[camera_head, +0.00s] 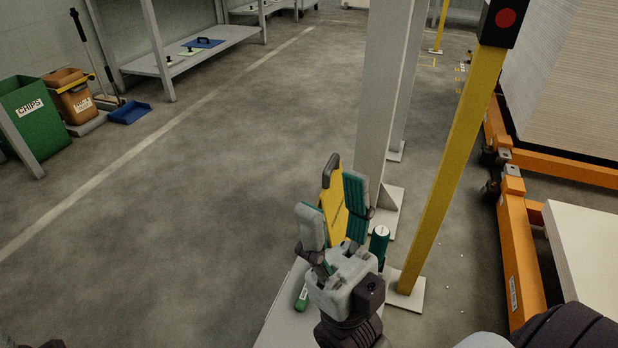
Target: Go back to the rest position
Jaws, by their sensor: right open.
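My right gripper (334,208) is low in the middle of the head view, its two grey and teal fingers pointing up and apart. It is open. A yellow, dark-tipped piece (333,200) shows between the fingers; I cannot tell whether it touches them. My left gripper is not in view; only a dark sliver, perhaps of my left arm, shows at the bottom left corner.
A pale surface (277,318) lies beneath the right gripper, with a green cylinder (379,246) beside it. A grey column (378,120) and yellow post (455,170) stand close right. An orange frame (518,255) is farther right. Open floor (200,190) lies left; bins (33,122) stand beyond.

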